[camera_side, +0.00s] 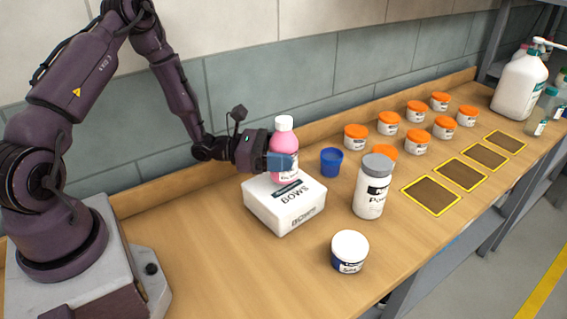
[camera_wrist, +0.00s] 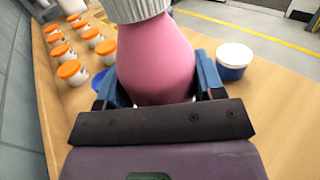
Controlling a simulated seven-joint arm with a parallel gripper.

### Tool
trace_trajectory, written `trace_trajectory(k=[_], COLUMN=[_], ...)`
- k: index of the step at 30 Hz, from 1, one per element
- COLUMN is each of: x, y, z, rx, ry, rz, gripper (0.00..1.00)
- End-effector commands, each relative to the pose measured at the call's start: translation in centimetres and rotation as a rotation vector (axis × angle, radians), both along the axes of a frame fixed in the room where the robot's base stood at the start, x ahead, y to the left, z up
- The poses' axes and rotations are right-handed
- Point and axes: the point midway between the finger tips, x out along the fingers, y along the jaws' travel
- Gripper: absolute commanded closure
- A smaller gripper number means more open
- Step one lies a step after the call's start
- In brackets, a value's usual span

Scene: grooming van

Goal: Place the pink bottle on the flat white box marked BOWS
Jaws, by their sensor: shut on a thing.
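The pink bottle (camera_side: 284,160) has a white cap and is upright over the flat white box marked BOWS (camera_side: 297,214). Its base is at the level of the box top, toward the back; I cannot tell whether it bears on the box. My gripper (camera_side: 283,162) is shut on the bottle, with its blue fingers around the sides. In the wrist view, the bottle (camera_wrist: 158,62) fills the middle between the two blue fingers (camera_wrist: 155,85). The box is hidden in the wrist view.
A blue cup (camera_side: 331,161) stands behind and right of the box. A grey-lidded powder jar (camera_side: 370,190) and a white-lidded jar (camera_side: 349,252) stand to the right. Several orange-lidded jars (camera_side: 415,112) and yellow-edged dark squares (camera_side: 431,196) lie farther along. The front left bench is clear.

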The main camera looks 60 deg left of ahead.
Motion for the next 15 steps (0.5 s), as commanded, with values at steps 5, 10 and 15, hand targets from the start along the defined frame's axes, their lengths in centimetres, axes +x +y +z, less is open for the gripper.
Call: trace_trajectory(k=[5, 10, 15], x=[0.0, 0.0, 0.0], y=[-0.1, -0.1, -0.1], z=[-2.2, -2.4, -2.5], rx=[-0.002, -0.001, -0.001], ry=[-0.001, -0.002, -0.002], rz=[-0.001, -0.001, -0.001], gripper=[0.7, 0.7, 0.7])
